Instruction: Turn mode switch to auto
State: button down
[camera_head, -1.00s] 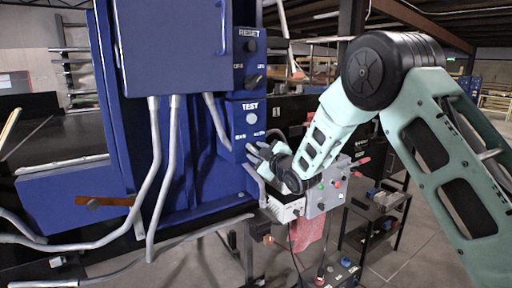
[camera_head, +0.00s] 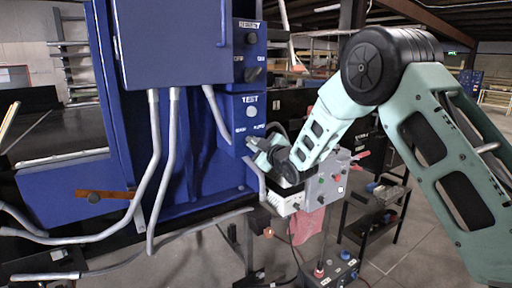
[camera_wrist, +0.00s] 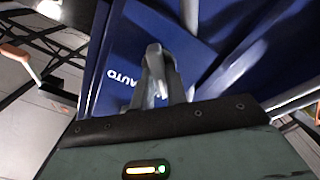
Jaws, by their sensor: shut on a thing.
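The blue control box (camera_head: 228,104) carries the TEST label, with a round pale button (camera_head: 251,111) below it. Two small white labels sit lower on that face. The mode switch is beneath them, hidden by my fingers. My gripper (camera_head: 252,146) is at this spot, with its fingers against the lower part of the face. In the wrist view, my gripper's fingers (camera_wrist: 155,66) are closed together over the blue panel, shut on the switch. The white AUTO label (camera_wrist: 123,78) shows left of the fingers, upside down. The switch's exact angle cannot be seen.
Above is a RESET button (camera_head: 250,38) with a dark rotary knob (camera_head: 252,74) below it. Grey conduits (camera_head: 155,165) run down the blue cabinet's front. A dark cart (camera_head: 375,215) is farther right.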

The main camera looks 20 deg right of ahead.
jog(key=shift+w+d+f+m+b, duration=0.1)
jog(key=shift+d+m+b, duration=0.1)
jog(key=shift+m+b, duration=3.5)
jog(key=shift+d+m+b, duration=0.15)
jog(key=shift+m+b, duration=2.1)
jog(key=shift+m, duration=2.75)
jog(key=c, duration=1.4)
grip_release()
jog(key=b+v, duration=0.3)
jog(key=v, duration=1.4)
jog(key=shift+s, duration=0.2)
